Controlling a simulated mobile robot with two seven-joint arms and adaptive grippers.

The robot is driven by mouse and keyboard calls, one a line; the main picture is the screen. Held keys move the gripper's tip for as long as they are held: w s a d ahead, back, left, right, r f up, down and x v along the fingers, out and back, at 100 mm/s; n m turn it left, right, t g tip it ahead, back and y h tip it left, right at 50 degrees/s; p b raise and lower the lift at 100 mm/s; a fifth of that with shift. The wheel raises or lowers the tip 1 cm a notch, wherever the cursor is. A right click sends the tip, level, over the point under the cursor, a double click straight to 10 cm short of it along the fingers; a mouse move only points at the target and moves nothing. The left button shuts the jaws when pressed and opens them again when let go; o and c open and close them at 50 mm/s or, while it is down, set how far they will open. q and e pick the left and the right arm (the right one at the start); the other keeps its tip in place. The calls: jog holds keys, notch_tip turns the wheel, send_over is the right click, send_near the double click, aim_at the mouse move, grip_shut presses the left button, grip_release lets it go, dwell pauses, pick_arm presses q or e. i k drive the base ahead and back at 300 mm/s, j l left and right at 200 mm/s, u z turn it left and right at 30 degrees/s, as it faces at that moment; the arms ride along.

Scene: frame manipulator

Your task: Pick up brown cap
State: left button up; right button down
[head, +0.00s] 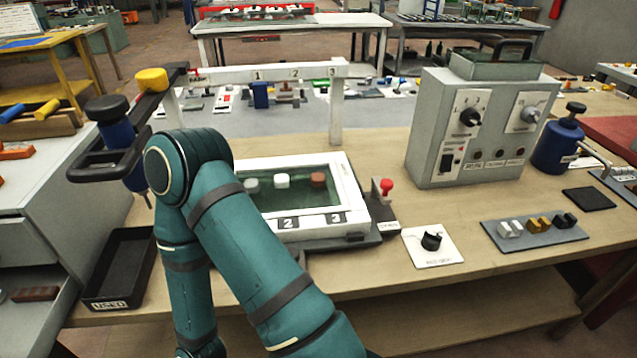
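A small brown cap (318,179) sits at the right end of a row inside the white frame (348,195), above the label 3. Two paler caps are to its left: a white cap (282,181) and a greyish one (251,184) partly beside my arm. A dark greenish panel lies around them; I cannot tell if it covers them. One teal arm of mine rises from the bottom, bends at its elbow and goes back down, hiding the frame's left part. Neither gripper shows.
A black tray (118,270) marked USED is left of my arm. A red-knobbed lever (386,187) and black dial (431,241) are right of the frame. A grey control box (478,125) stands farther right. A black bracket (100,165) with a blue-handled tool juts in at left.

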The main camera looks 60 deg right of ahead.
aim_at(317, 180)
jog(key=k+z, duration=0.4)
jog(key=z, duration=0.15)
jog(key=l+z, duration=0.1)
jog(key=z, duration=1.8)
jog(key=i+j, duration=0.05)
jog(key=j, duration=0.05)
